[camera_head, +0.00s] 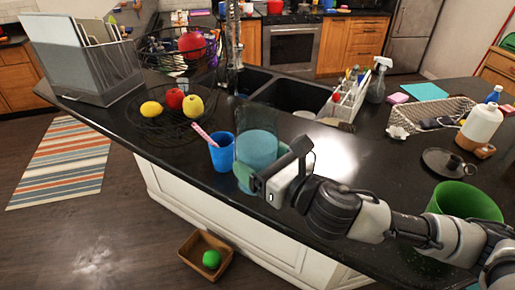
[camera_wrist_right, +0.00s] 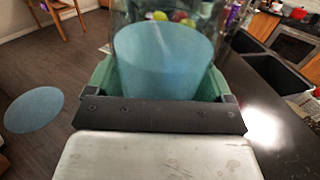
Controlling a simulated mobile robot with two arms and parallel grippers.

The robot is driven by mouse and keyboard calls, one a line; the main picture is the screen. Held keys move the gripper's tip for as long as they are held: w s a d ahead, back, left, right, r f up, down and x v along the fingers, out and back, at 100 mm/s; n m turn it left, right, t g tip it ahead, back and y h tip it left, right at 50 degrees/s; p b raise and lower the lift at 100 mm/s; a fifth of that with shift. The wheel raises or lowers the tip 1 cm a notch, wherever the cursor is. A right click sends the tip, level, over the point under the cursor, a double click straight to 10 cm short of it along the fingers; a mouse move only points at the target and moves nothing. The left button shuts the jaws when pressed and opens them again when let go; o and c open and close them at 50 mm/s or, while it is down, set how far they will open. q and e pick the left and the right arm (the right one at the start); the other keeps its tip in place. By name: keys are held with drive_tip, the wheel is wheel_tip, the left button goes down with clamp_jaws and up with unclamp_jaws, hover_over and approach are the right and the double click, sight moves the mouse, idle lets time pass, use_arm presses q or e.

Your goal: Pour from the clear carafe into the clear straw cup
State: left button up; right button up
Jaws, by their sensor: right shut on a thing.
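The clear carafe (camera_head: 257,118) has a blue lower part or contents and stands about upright near the counter's front edge. My right gripper (camera_head: 256,176) is shut around its lower body. In the wrist view the blue part of the carafe (camera_wrist_right: 165,60) sits between the green finger pads of the gripper (camera_wrist_right: 160,88). Whether its base touches the counter is hidden. A cup (camera_head: 222,158), which looks blue, stands just left of the carafe with a pink straw (camera_head: 205,135) leaning left. My left gripper is not in view.
A wire fruit basket (camera_head: 172,122) stands behind and left of the cup. The sink (camera_head: 290,95) lies behind the carafe. A green pot (camera_head: 465,202) and a dark candle holder (camera_head: 449,163) stand at right. The counter's front edge is close.

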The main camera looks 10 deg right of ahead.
drive_tip(key=shift+s+d, duration=0.25)
drive_tip(key=shift+d, duration=0.05)
drive_tip(key=shift+w+d+f, duration=0.1)
drive_tip(key=shift+w+f+m, duration=0.15)
drive_tip(key=shift+m, duration=0.15)
drive_tip(key=shift+w+d+f+b, duration=0.2)
drive_tip(key=shift+w+f+b, duration=0.1)
drive_tip(key=shift+w, duration=0.2)
drive_tip(key=shift+w+d+f+m, duration=0.25)
drive_tip(key=shift+w+d+m, duration=0.05)
drive_tip(key=shift+m, duration=0.2)
use_arm(q)
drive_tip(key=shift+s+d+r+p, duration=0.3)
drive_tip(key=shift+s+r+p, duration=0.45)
drive_tip(key=shift+p, duration=0.25)
use_arm(e)
drive_tip(key=shift+w+d+f+m+g, duration=0.3)
drive_tip(key=shift+f+m+g, duration=0.5)
drive_tip(key=shift+m, duration=0.55)
drive_tip(key=shift+w+d+f+m+g, duration=0.2)
drive_tip(key=shift+w+f+m+g, duration=0.2)
drive_tip(key=shift+f+m+g, duration=0.7)
drive_tip(key=shift+w+d+f+m+g, duration=0.3)
drive_tip(key=shift+f+m+g, duration=0.25)
drive_tip(key=shift+m, duration=1)
